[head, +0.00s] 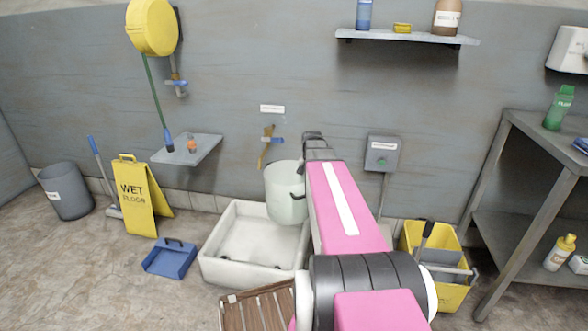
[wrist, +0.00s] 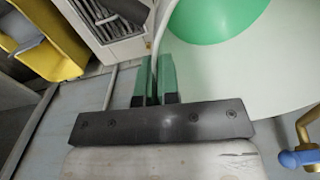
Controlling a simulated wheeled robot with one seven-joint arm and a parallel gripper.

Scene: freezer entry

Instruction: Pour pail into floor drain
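The pale pail (head: 284,197) hangs upright above the back right part of a low white floor basin (head: 212,262). In the wrist view the pail (wrist: 215,85) fills the right side, with green liquid (wrist: 215,25) inside. My gripper (head: 309,150) is at the pail's right side, partly hidden by my pink arm. In the wrist view its green-padded fingers (wrist: 154,82) are closed on the pail's rim, one on each side of the wall.
A brown slatted board (head: 258,308) lies before the basin. A blue dustpan (head: 170,258) and yellow wet-floor sign (head: 142,200) stand left. A yellow mop bucket (head: 447,285) and metal shelf (head: 530,225) stand right. A wall tap (head: 270,140) is behind the pail.

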